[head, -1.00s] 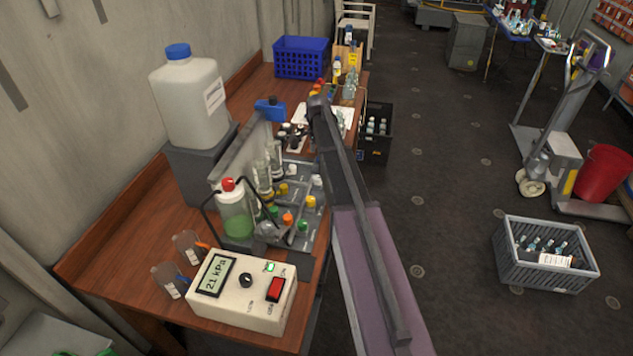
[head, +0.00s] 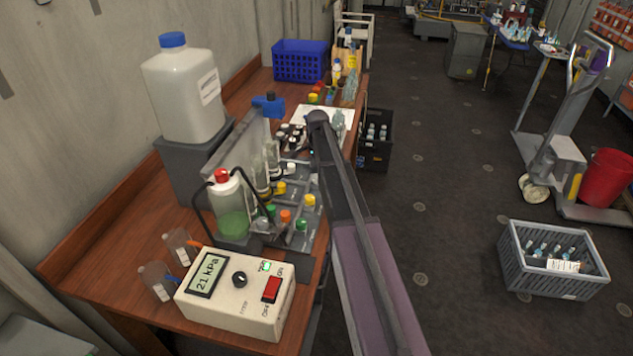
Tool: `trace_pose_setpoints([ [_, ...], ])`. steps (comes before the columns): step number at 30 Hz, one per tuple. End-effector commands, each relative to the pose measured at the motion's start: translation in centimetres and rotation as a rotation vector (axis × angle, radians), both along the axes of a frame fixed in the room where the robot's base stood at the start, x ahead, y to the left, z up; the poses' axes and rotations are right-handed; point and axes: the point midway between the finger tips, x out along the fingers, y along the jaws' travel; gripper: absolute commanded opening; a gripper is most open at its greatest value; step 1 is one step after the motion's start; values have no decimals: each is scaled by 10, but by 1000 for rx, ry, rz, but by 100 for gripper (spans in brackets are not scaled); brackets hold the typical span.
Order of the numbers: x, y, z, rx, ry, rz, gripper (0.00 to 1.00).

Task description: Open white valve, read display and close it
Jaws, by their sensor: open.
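A grey valve block (head: 318,208) with coloured knobs stands on the wooden bench. A white knob (head: 291,168) shows at its back, with yellow, orange and green knobs in front. My arm covers the block's right part, so other knobs there may be hidden. A cream box with a display (head: 208,275) stands at the bench's near end; the display reads 21 kPa. A small green light (head: 265,266) and a red switch (head: 271,289) are on its face. I cannot make out my gripper; only the arm links show.
A bottle with a red cap and green liquid (head: 228,205) stands left of the valves. A large white jug (head: 187,95) stands on a grey block behind. Two small beakers stand left of the box. A grey crate (head: 553,260) is on the floor right; open floor lies between.

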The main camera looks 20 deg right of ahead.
Motion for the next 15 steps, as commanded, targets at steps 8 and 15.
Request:
trace_pose_setpoints([
  [8, 0, 1, -25, 0, 0, 1, 82],
  [15, 0, 1, -34, 0, 0, 1, 82],
])
